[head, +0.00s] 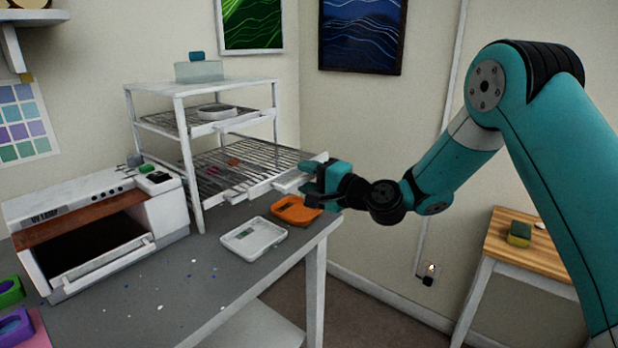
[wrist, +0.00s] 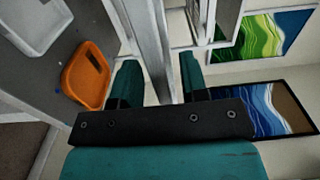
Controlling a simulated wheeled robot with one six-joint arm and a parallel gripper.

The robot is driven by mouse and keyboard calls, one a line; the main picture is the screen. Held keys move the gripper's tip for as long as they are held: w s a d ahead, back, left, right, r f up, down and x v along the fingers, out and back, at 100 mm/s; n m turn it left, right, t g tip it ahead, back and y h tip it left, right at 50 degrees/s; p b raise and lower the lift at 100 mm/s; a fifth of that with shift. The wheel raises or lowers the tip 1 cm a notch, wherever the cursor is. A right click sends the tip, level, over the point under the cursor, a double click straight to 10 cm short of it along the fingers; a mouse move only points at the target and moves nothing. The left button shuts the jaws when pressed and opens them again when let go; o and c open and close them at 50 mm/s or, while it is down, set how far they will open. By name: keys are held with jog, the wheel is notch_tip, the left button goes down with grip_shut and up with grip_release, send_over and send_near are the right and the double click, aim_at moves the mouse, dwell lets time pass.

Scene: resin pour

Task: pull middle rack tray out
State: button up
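The rack (head: 187,160) is a white frame on the grey table. Its middle tray (head: 215,180) is a wire tray with a white front edge, and it sticks out well past the front posts. A small pink piece and an orange-brown piece lie on it. My gripper (head: 312,186) is at the tray's front, at the right of the rack. The exact contact is partly hidden.
The UV lamp box (head: 100,225) stands to the left. An upper tray (head: 160,122) holds a pale round piece.

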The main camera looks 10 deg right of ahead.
jog(key=b+v, duration=0.7)
jog(key=v, duration=1)
jog(key=shift+d, duration=0.2)
